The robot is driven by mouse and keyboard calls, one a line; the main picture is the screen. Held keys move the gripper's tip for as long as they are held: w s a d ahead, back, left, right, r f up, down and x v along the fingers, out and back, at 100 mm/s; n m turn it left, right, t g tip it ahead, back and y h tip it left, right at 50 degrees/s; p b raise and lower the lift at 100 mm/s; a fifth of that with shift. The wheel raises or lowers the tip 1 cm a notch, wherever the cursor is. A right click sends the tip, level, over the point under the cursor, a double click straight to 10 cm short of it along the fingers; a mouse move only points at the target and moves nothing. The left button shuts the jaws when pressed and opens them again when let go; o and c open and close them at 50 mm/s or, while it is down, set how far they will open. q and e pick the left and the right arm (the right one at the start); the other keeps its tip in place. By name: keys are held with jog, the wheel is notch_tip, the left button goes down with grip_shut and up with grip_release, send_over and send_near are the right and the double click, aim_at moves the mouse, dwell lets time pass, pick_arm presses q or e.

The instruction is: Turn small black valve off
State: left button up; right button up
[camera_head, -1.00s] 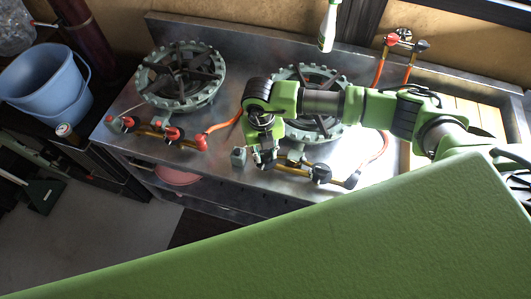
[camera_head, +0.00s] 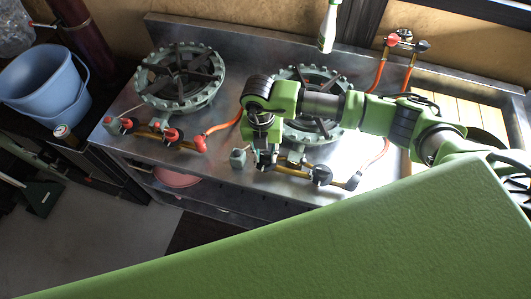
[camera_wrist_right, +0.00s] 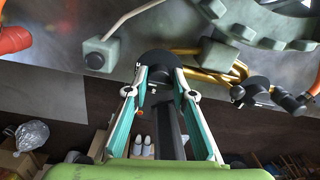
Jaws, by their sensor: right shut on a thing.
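My right gripper (camera_head: 265,160) hangs over the front edge of the right burner's pipe in the head view. In the right wrist view its fingers (camera_wrist_right: 159,74) are closed on either side of a small black valve knob (camera_wrist_right: 158,62), with the knob between their tips. The wrist hides most of this knob in the head view. Another black valve (camera_head: 322,173) sits further right on the same brass pipe and shows in the right wrist view (camera_wrist_right: 256,91). My left gripper is not in view.
The right green burner (camera_head: 320,80) stands behind my gripper, partly covered by my right arm. The left burner (camera_head: 180,75) has several red valves (camera_head: 171,135) in front. A grey-green block (camera_head: 238,158) is close left of my gripper. A blue bucket (camera_head: 40,85) stands far left.

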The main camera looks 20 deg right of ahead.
aim_at(262, 154)
jog(key=shift+a+r, duration=0.1)
jog(key=o, duration=1)
jog(key=shift+o, duration=0.2)
notch_tip(262, 154, up, 12)
jog(key=shift+w+a, duration=0.2)
jog(key=shift+a, duration=0.1)
